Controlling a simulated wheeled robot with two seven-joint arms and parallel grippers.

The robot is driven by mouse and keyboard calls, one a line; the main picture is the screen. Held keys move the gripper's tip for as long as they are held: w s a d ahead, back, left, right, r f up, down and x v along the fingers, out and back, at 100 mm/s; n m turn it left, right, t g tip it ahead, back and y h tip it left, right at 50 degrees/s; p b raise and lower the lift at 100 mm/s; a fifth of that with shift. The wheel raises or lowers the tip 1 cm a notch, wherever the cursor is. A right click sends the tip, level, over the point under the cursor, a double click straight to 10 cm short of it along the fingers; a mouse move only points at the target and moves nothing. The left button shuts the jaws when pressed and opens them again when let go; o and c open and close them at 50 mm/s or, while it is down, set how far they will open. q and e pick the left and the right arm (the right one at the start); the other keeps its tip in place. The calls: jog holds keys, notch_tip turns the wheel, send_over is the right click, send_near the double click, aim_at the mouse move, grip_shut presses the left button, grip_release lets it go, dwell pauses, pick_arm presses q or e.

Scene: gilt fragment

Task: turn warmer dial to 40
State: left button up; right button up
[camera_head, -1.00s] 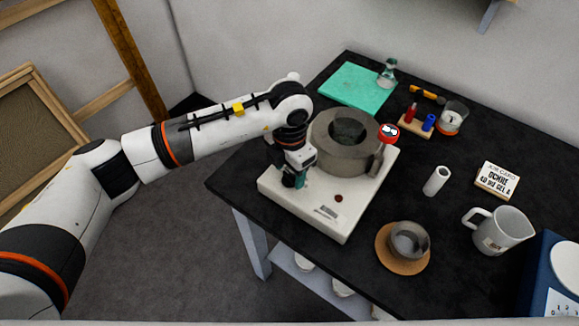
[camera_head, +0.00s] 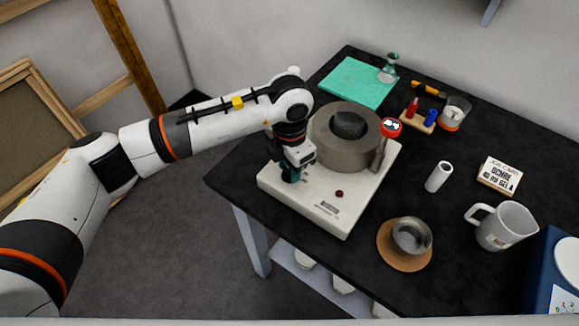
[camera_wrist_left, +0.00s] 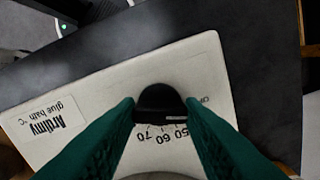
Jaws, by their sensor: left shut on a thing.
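The warmer (camera_head: 318,208) is a cream box with a grey round pot (camera_head: 345,155) on top, near the table's left edge. Its black dial (camera_wrist_left: 159,103) shows in the left wrist view, with printed numbers 50, 60, 70 and the word OFF around it. My left gripper (camera_head: 290,177) is low over the warmer's left corner. In the left wrist view its green fingers (camera_wrist_left: 160,112) are shut on the dial from both sides. The dial's pointer and the 40 mark cannot be made out. My right gripper is not in view.
A red-topped thermometer (camera_head: 391,128) stands by the pot. A small metal bowl on a cork disc (camera_head: 403,262), a white cylinder (camera_head: 439,177), a jug (camera_head: 503,228) and a card (camera_head: 499,176) are to the right. A green mat (camera_head: 355,84) lies behind.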

aim_at(289, 170)
pick_arm(q)
jog(key=m+b, duration=0.1)
jog(key=b, duration=0.1)
jog(key=m+b, duration=0.2)
jog(key=shift+f+b, duration=0.25)
jog(key=shift+b, duration=0.15)
jog(key=shift+r+m+b, duration=0.25)
jog(key=shift+m+b, duration=0.75)
jog(key=shift+b, duration=0.05)
jog(key=o, duration=1)
notch_tip(289, 170, up, 12)
jog(key=shift+r+b, duration=0.1)
jog(key=shift+b, duration=0.8)
